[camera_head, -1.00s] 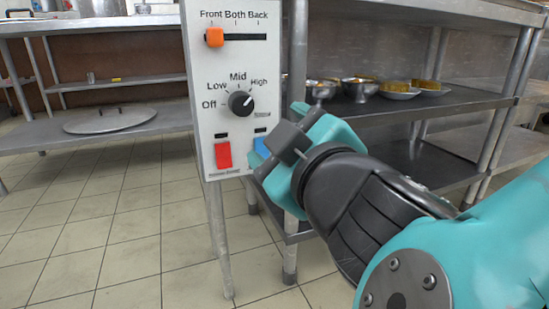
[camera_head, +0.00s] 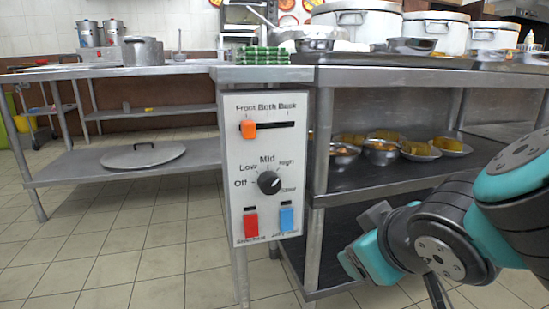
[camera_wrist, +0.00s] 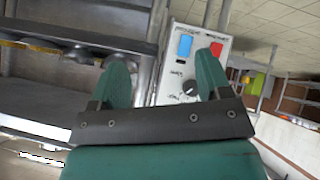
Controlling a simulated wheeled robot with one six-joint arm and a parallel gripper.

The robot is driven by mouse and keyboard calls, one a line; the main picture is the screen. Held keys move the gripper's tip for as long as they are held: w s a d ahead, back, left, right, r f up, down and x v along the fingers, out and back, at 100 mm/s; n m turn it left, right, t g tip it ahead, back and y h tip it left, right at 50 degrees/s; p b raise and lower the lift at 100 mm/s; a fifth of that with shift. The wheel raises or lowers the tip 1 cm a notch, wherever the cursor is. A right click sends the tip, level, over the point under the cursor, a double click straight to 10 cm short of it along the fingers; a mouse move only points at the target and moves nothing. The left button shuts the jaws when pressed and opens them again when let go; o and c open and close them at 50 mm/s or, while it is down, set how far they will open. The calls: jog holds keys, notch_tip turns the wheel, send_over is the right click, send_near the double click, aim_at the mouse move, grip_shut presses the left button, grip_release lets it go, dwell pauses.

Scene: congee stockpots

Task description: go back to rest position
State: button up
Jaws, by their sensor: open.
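My gripper (camera_head: 352,263) is at the lower right of the head view, beside the steel shelf unit and apart from the control panel (camera_head: 232,180). In the wrist view my gripper (camera_wrist: 163,78) is open, with nothing between its two teal fingers. The white panel carries an orange slider (camera_head: 248,129) at the Front end, a black knob (camera_head: 269,182), a red switch (camera_head: 251,225) and a blue switch (camera_head: 286,219). The panel also shows in the wrist view, upside down, beyond the fingers.
The steel shelf (camera_head: 350,183) beside my gripper holds metal bowls and plates of yellow food (camera_head: 420,149). Large stockpots (camera_head: 435,31) stand on the counter above. A round lid (camera_head: 143,155) lies on the left shelf. The tiled floor at left is clear.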

jog(key=s+r+g+y+p, duration=0.2)
jog(key=s+r+g+p, duration=0.35)
jog(key=r+p, duration=0.3)
jog(key=s+r+g+y+p, duration=0.1)
jog(key=s+r+g+p, duration=0.3)
jog(key=s+r+p, duration=0.45)
notch_tip(320, 180, up, 37)
jog(key=w+p, duration=0.2)
jog(key=p, duration=3.2)
jog(key=shift+d+f+n, duration=0.15)
jog(key=shift+d+n, duration=0.15)
jog(key=shift+d, duration=0.1)
jog(key=shift+t, duration=0.25)
